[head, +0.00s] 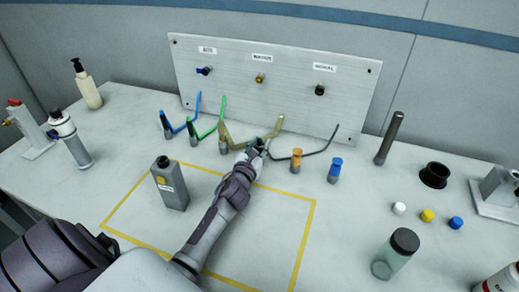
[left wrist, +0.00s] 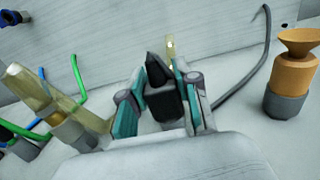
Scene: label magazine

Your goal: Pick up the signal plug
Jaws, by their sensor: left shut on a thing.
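My left gripper (head: 258,148) reaches over the bench to the row of plugs in front of the metal panel. In the left wrist view its teal-padded fingers (left wrist: 163,92) are shut on a black plug (left wrist: 163,104) with a pointed top. A dark grey cable (head: 322,150) curves right from beside the gripper and also shows in the left wrist view (left wrist: 250,78). The plug's lower end is hidden, so I cannot tell whether it is clear of the bench. The panel carries a SIGNAL label (head: 324,68) above a black socket (head: 320,90). My right gripper is not in view.
A tan plug (left wrist: 70,125) stands close left of the gripper, an orange one (left wrist: 292,80) to its right. Green (head: 193,134) and blue (head: 166,126) plugs stand farther left. Free bench lies right of my forearm.

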